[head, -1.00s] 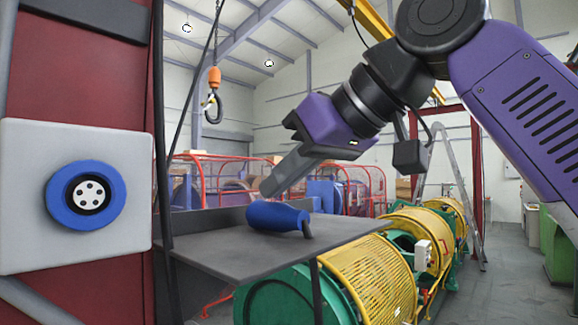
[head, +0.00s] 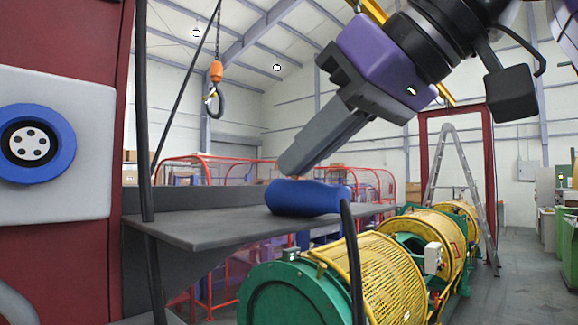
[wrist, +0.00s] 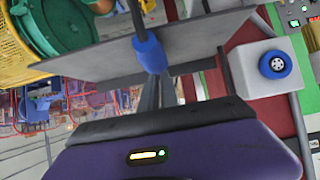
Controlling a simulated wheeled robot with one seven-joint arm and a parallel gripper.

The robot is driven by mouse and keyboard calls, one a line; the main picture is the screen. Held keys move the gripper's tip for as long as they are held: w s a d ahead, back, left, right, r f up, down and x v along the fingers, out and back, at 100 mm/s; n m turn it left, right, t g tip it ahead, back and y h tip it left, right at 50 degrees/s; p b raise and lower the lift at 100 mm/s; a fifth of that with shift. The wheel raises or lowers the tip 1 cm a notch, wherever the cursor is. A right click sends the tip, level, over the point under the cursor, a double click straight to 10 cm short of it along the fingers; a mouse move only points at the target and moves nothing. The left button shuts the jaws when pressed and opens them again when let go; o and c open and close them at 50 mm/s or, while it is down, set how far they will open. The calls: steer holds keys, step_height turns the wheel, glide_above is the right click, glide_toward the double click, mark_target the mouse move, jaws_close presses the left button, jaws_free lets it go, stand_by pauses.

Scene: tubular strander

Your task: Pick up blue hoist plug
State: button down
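The blue hoist plug (head: 305,198) lies on its side on a grey shelf (head: 215,228). A black cable (head: 353,262) runs from its right end and hangs down over the shelf edge. My gripper (head: 288,166) is tilted down to the left, its fingertips just above the plug and apart from it in the head view. In the wrist view the plug (wrist: 151,52) shows just beyond the fingertips (wrist: 158,80). The two fingers show as separate prongs with a narrow gap, and nothing is held between them.
A grey box with a blue round socket (head: 36,143) is on the red post at left. A hoist hook (head: 215,95) hangs behind the shelf. A yellow mesh guard (head: 375,275) and green drum stand below right. A ladder (head: 455,195) stands farther back.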

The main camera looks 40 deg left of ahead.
steer(key=shift+w+d+f, duration=0.1)
steer(key=shift+d+f, duration=0.25)
steer(key=shift+f, duration=0.15)
steer(key=shift+w+r+p, duration=0.1)
steer(key=shift+r+p, duration=0.75)
steer(key=shift+p, duration=0.1)
steer(key=shift+r, duration=0.1)
steer(key=shift+p, duration=0.7)
